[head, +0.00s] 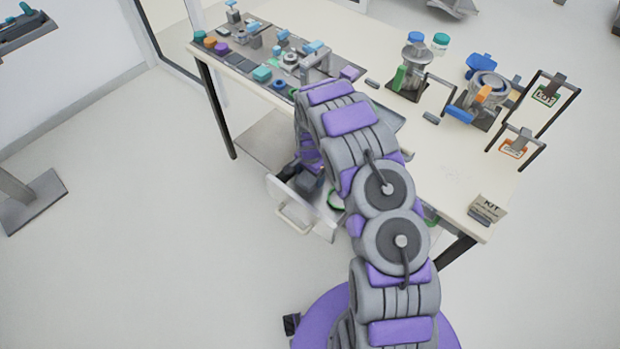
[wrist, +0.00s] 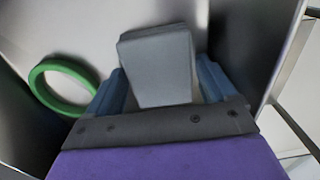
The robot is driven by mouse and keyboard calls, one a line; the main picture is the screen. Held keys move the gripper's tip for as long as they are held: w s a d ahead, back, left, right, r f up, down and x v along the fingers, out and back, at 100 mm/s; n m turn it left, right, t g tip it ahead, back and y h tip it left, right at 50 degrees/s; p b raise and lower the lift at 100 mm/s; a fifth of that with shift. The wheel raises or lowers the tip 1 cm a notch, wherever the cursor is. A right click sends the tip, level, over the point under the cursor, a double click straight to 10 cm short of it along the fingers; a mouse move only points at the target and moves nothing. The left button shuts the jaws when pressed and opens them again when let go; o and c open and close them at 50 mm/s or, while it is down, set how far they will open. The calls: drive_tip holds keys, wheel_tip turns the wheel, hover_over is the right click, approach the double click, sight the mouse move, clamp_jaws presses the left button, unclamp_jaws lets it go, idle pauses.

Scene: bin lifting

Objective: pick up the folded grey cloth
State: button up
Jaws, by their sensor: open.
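My gripper (wrist: 161,82) is open, with one blue finger on each side of the cloth. I cannot tell whether the fingers touch it. In the head view my gripper (head: 309,182) is small and reaches down into the drawer (head: 291,217). The cloth cannot be made out there.
A green ring (wrist: 62,86) lies in the drawer left of the cloth. The drawer walls stand close on both sides. The drawer hangs under a table (head: 455,180) crowded with tools and jars. The floor in front is clear.

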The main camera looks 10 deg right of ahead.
sight(310, 175)
drive_tip(key=c, duration=0.8)
drive_tip(key=shift+r, duration=0.15)
wheel_tip(310, 175, up, 18)
drive_tip(key=p, duration=0.3)
